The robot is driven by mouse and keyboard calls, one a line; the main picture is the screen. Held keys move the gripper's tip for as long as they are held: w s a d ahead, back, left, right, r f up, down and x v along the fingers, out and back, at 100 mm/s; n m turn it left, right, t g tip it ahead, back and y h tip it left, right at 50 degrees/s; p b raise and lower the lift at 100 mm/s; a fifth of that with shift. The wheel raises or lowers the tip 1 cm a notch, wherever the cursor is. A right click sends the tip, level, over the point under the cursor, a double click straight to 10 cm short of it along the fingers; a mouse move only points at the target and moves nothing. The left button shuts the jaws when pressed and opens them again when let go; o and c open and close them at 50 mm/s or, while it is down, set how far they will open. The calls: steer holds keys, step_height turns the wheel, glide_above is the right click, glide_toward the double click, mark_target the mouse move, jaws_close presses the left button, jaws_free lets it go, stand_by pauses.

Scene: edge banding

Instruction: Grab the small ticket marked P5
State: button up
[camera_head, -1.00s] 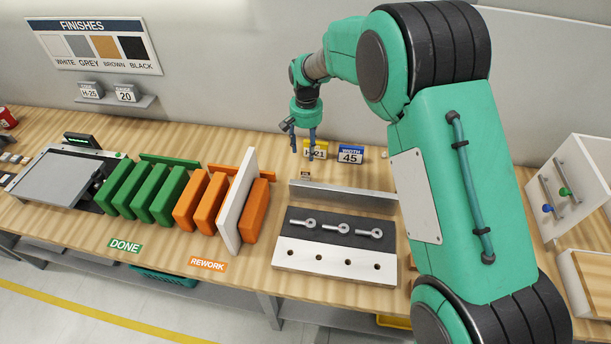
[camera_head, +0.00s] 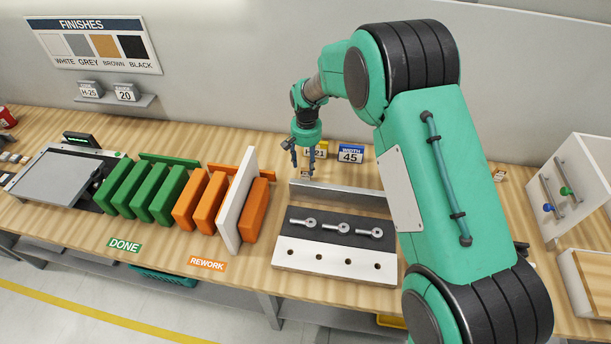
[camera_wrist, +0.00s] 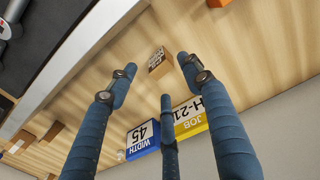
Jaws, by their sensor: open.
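A small brown ticket block (camera_wrist: 158,60) with a printed label stands on the wooden bench in the wrist view. Its print is too small and tilted to read as P5. My gripper (camera_wrist: 155,72) is open, its blue fingers spread, with the ticket beyond and between the fingertips and nothing held. In the head view my gripper (camera_head: 303,163) points down above the bench, behind the metal fence, and the ticket cannot be made out there.
The yellow JOB H-21 sign (camera_wrist: 190,118) and blue WIDTH 45 sign (camera_wrist: 143,138) stand close to the fingers. A metal fence (camera_head: 340,190) and clamp plate (camera_head: 335,245) lie in front. Orange panels (camera_head: 256,208) and a white board (camera_head: 236,200) stand to the left.

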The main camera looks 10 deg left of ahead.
mark_target(306, 169)
steer(key=shift+f, duration=0.25)
steer(key=shift+a+f, duration=0.1)
steer(key=shift+f, duration=2.45)
steer(key=c, duration=1)
